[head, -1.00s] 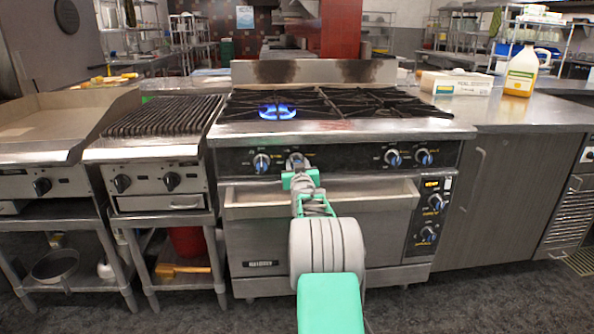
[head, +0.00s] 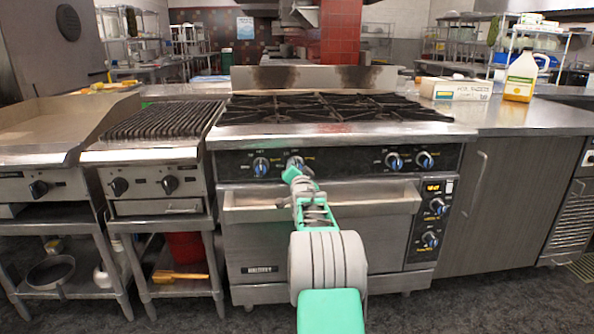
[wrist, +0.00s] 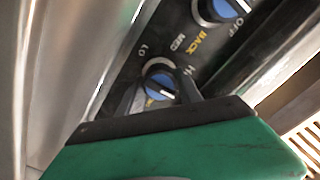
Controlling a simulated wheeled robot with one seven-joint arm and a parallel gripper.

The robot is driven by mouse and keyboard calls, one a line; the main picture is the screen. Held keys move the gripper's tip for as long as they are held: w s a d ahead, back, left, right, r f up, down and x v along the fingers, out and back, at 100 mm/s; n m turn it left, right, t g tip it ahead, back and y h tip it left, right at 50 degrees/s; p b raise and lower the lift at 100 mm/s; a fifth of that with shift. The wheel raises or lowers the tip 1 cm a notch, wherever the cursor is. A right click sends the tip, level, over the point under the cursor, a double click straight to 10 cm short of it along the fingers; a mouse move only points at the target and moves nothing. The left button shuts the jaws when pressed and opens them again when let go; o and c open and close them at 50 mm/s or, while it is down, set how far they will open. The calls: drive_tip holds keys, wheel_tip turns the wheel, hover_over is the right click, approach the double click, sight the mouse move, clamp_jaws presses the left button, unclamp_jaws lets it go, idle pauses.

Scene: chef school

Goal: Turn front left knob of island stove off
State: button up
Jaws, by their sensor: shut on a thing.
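The island stove (head: 330,135) stands ahead with a black front panel and several blue-faced knobs. My gripper (head: 292,173) is at the second knob from the left (head: 295,162). In the wrist view this blue knob (wrist: 160,84) sits between the two dark fingers of my gripper (wrist: 158,93), which are shut on it. Its white pointer line is tilted, and LO and part of another label show around it. The leftmost knob (head: 261,167) is free beside it. No flame shows on the burner grates (head: 320,106).
A handle bar or ledge (head: 360,202) runs below the panel, under my arm. A grill (head: 165,120) and griddle stand to the left. A yellow jug (head: 520,75) and a box (head: 458,88) stand on the right counter (head: 520,115).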

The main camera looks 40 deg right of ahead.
drive_tip(key=shift+r+m, duration=0.15)
drive_tip(key=shift+m, duration=0.25)
drive_tip(key=o, duration=1.4)
drive_tip(key=shift+c, duration=0.2)
drive_tip(key=p+v, duration=0.1)
drive_tip(key=v, duration=0.6)
drive_tip(key=shift+s+a, duration=0.25)
drive_tip(key=shift+s, duration=0.05)
